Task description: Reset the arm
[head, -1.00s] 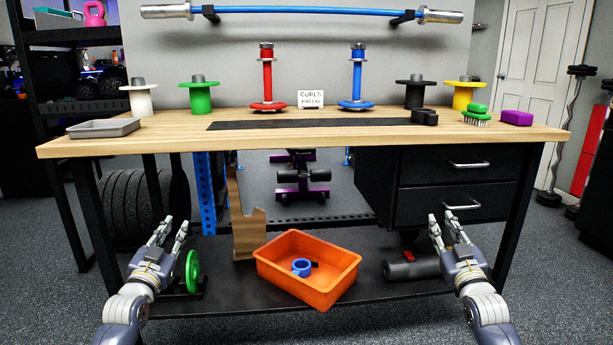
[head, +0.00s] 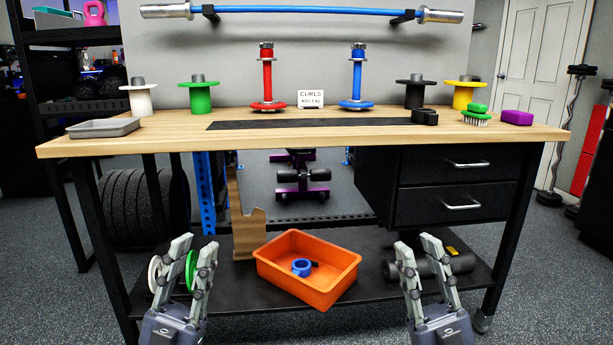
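My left gripper (head: 196,246) is low at the left, pointing up in the picture, with its fingers apart. It overlaps the view of a green disc (head: 191,268) and a white disc (head: 154,274) on the lower shelf; I see no grip on either. My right gripper (head: 417,243) is low at the right of the orange bin, fingers apart and empty. It partly covers a dark cylinder (head: 460,262) on the shelf. Both grippers are in front of the workbench, below its top.
The wooden workbench top (head: 330,133) carries a grey tray (head: 103,127), red (head: 267,80) and blue (head: 357,80) upright dumbbells, several coloured plates on stands, a green brush (head: 477,115) and a purple block (head: 517,118). The orange bin (head: 310,285) holds a blue ring (head: 301,267).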

